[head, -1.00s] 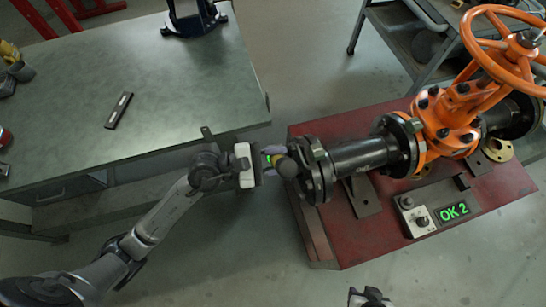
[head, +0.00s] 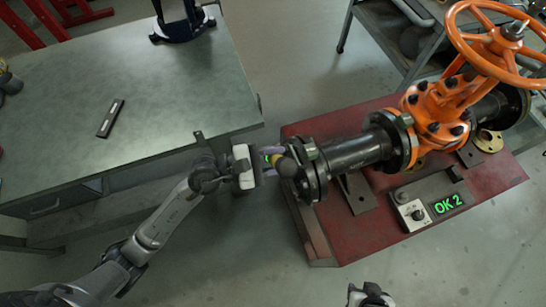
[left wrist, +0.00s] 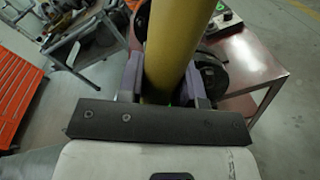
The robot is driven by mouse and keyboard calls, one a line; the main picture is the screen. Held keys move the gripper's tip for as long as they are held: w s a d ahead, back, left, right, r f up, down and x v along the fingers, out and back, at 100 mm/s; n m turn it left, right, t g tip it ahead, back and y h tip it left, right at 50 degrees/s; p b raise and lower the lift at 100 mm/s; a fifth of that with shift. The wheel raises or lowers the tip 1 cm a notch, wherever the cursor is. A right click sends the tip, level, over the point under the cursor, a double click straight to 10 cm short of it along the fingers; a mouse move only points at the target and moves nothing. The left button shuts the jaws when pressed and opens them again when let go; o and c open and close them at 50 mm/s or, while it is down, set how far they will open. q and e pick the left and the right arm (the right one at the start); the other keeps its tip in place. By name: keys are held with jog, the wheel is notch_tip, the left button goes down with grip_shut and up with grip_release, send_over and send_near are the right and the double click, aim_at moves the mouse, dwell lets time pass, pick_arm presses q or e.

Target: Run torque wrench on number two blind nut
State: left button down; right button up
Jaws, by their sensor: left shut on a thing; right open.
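My left gripper (head: 270,162) is shut on the torque wrench, at the left end of the pipe. The wrench's yellow body (left wrist: 170,45) stands between the purple-grey fingers in the left wrist view. In the head view its rounded end (head: 287,167) and a small green light show. The wrench is right beside the blind flange (head: 312,170). I cannot tell which nut is number two or whether the wrench is seated on one. My right gripper (head: 370,296) is open at the bottom edge, apart from everything, with only its upper part showing.
The orange gate valve (head: 437,110) and pipe stand on a red bench (head: 350,238). A control box (head: 412,213) there has a display (head: 447,204) reading "OK 2" in green. A green-topped table (head: 165,90) is at left, bearing a dark bar (head: 110,118). Floor between is clear.

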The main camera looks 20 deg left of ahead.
pick_arm(q)
jog(key=shift+r+x, duration=0.2)
jog(key=shift+x, duration=0.8)
jog(key=shift+w, duration=0.15)
jog(key=shift+p, duration=0.35)
jog(key=shift+w+d, duration=0.2)
dwell(0.6)
dwell(0.7)
jog(key=shift+p, duration=0.35)
dwell(0.3)
dwell(0.9)
dwell(0.8)
jog(key=shift+p, duration=0.3)
dwell(0.5)
